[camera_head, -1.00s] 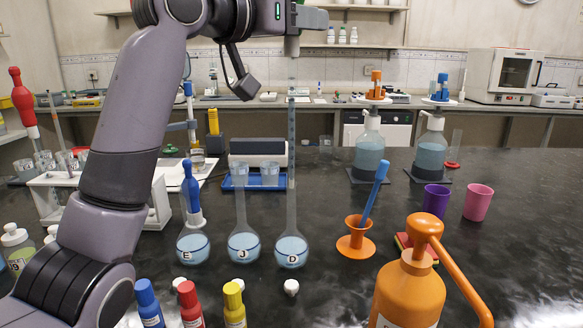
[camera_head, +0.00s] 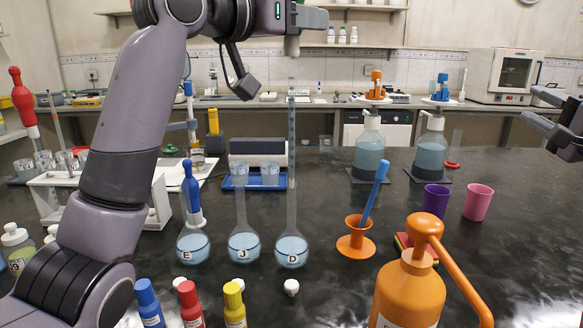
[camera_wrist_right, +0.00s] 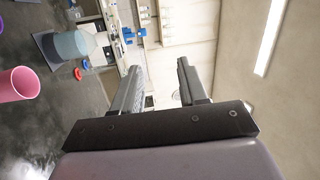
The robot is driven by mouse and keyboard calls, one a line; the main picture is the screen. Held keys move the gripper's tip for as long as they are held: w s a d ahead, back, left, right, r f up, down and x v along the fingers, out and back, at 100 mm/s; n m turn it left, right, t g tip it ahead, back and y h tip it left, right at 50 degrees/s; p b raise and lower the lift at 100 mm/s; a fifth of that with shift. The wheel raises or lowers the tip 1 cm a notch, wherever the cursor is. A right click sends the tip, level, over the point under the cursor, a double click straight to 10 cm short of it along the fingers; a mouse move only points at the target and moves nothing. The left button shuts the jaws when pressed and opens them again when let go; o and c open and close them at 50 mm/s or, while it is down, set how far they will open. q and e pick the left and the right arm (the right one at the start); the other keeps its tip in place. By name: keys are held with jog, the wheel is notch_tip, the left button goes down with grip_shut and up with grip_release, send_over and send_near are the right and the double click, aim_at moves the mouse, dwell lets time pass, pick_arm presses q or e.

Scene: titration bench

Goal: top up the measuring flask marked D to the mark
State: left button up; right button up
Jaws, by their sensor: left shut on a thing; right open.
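The flask marked D (camera_head: 291,252) stands upright on the dark bench, its round bulb holding pale blue liquid. My left gripper (camera_head: 292,44) is high above it, shut on the upper end of a slim clear pipette (camera_head: 292,125). The pipette hangs upright, its lower part in line with the neck of flask D; I cannot tell where its tip ends. The liquid level against the mark is too small to read. My right gripper (camera_head: 562,135) is at the right edge of the head view. In the right wrist view it (camera_wrist_right: 160,90) is open and empty.
Flasks J (camera_head: 243,248) and E (camera_head: 193,247) stand close left of D. A small white stopper (camera_head: 291,287) lies in front. An orange wash bottle (camera_head: 408,292), an orange funnel-shaped holder (camera_head: 356,243) and purple (camera_head: 436,200) and pink (camera_head: 478,202) cups are to the right.

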jog(key=s+a+r+n+g+y, duration=0.1)
jog(key=a+r+n+g+y, duration=0.1)
jog(key=a+r+n+y, duration=0.5)
jog(key=s+a+r+n+g+y, duration=0.1)
jog(key=s+a+r+n, duration=0.1)
jog(key=a+r+n, duration=0.65)
jog(key=s+a+r+n+g+y, duration=0.15)
jog(key=s+a+r+n, duration=0.3)
jog(key=a, duration=0.55)
jog(key=s+a+r+n+g+h, duration=0.1)
jog(key=s+a+r+n+g, duration=0.15)
jog(key=s+a+r, duration=0.6)
jog(key=shift+n+y, duration=0.25)
jog(key=shift+n, duration=0.2)
jog(key=shift+f+x, duration=0.4)
jog(key=shift+x, duration=2.05)
jog(key=shift+f+x, duration=0.4)
jog(key=shift+x, duration=2)
jog(key=shift+f+x, duration=0.4)
jog(key=shift+x, duration=2.05)
jog(key=shift+w+d, duration=0.1)
jog(key=shift+d, duration=0.15)
jog(key=shift+c, duration=0.3)
jog(key=c, duration=0.6)
